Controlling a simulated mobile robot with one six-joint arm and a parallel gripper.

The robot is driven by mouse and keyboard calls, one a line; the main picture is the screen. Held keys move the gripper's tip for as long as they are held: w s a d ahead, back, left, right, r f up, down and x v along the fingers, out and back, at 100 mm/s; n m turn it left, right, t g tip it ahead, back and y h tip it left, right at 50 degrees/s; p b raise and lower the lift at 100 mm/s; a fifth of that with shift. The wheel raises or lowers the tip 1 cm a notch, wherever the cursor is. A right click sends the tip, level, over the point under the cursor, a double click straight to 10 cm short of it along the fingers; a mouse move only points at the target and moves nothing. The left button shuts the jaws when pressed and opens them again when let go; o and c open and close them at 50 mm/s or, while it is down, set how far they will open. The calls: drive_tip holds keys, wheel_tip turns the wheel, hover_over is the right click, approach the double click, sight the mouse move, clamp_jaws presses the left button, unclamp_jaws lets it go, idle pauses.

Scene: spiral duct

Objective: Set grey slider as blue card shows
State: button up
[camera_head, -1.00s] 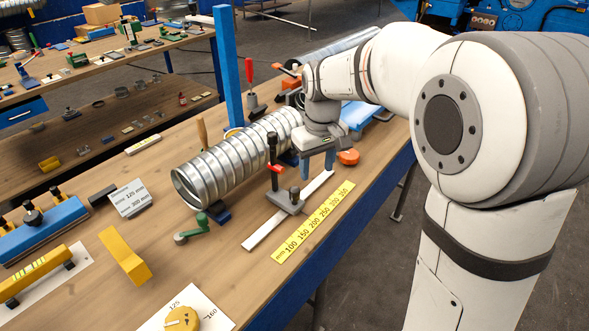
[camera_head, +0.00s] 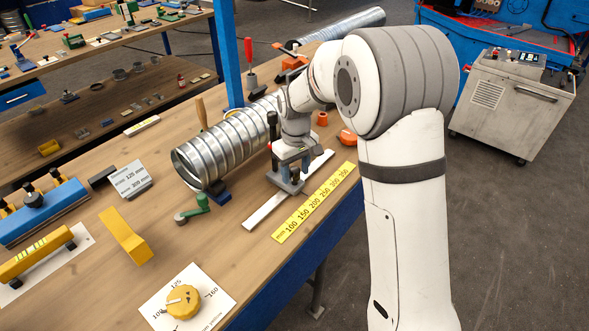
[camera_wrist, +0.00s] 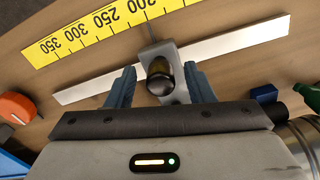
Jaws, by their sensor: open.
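The grey slider (camera_head: 284,184) sits on a pale flat rail (camera_head: 262,212) beside the yellow millimetre scale (camera_head: 318,203). In the wrist view the slider (camera_wrist: 177,93) has a dark round knob and lies near the 200 mark; its exact reading is unclear. My gripper (camera_head: 293,166) is over the slider. In the wrist view my open gripper (camera_wrist: 160,80) has one finger on each side of the knob; I cannot tell whether they touch it. A card (camera_head: 130,178) reads 125 mm and 300 mm; it looks white, and no plainly blue card shows.
A ribbed metal duct (camera_head: 215,150) lies left of the rail, with a green-handled crank (camera_head: 196,206) at its near end. A black upright post (camera_head: 272,130) stands close to my gripper. An orange object (camera_head: 347,137) lies beyond the scale. A yellow dial (camera_head: 183,301) is in front.

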drive_tip(key=shift+f, duration=0.1)
clamp_jaws()
idle(0.5)
